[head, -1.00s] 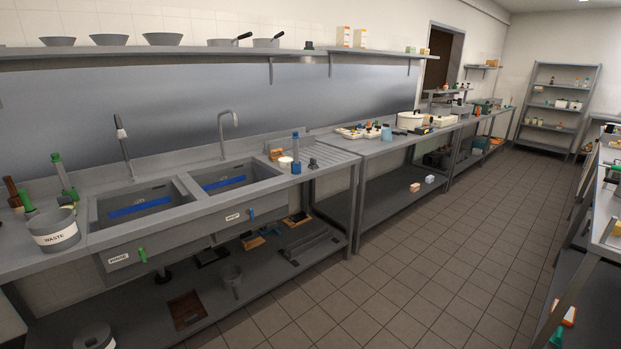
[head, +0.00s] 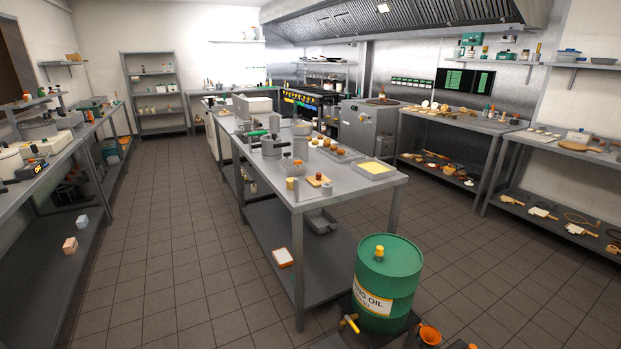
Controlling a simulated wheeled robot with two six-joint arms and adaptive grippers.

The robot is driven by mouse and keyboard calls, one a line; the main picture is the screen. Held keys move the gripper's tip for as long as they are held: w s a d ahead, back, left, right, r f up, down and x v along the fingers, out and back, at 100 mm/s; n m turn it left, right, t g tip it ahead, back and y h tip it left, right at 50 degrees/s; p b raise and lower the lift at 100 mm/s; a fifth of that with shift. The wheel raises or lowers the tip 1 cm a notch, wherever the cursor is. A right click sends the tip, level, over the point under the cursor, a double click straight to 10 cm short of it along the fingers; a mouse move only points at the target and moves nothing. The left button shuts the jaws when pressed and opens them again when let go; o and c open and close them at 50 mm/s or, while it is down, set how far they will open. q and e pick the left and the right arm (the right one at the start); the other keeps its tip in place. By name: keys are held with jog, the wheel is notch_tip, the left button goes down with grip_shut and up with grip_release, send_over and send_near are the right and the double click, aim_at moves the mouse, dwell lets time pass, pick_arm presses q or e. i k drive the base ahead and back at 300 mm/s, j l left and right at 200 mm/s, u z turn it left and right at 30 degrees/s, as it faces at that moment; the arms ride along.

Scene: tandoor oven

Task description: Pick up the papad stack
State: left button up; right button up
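I cannot pick out the papad stack for certain. Small pale round pieces (head: 444,107) lie on the steel table along the back right wall, too small to identify. More pale flat pieces (head: 541,129) lie on the far right counter, also too small to name. Neither of my grippers is in view.
A steel island table (head: 373,199) with pots and trays stands in the middle. A green oil drum (head: 386,284) stands at its near right end, with an orange container (head: 430,334) beside it. The tiled floor (head: 165,250) is clear on the left, between the island and the left counter.

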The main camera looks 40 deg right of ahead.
aim_at(290, 181)
jog(key=i+l+z, duration=0.35)
jog(key=i, duration=0.2)
jog(key=i+z, duration=0.4)
jog(key=i, duration=0.2)
